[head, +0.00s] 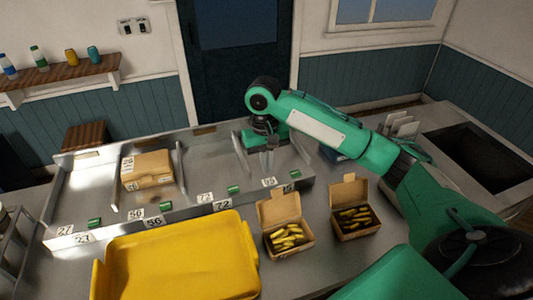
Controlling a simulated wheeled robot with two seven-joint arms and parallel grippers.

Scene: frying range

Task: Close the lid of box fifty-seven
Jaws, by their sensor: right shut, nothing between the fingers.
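Two open cardboard boxes stand on the counter, the left box (289,245) and the right box (354,224). Both hold yellow-green pieces, and their lids are raised at the back. A closed cardboard box (148,170) sits in a bay of the metal rack on the left, with labels too small to read surely. I cannot tell which box is number fifty-seven. My right gripper (267,162) is shut and empty, pointing down over a right-hand bay of the rack, behind and apart from the open boxes. My left gripper is not in view.
A yellow tray (180,255) lies at the front left of the counter. The metal rack (125,215) has dividers, number labels and green blocks along its front. A dark sink (478,160) is at the right. A bluish item (337,154) is partly hidden by my right arm.

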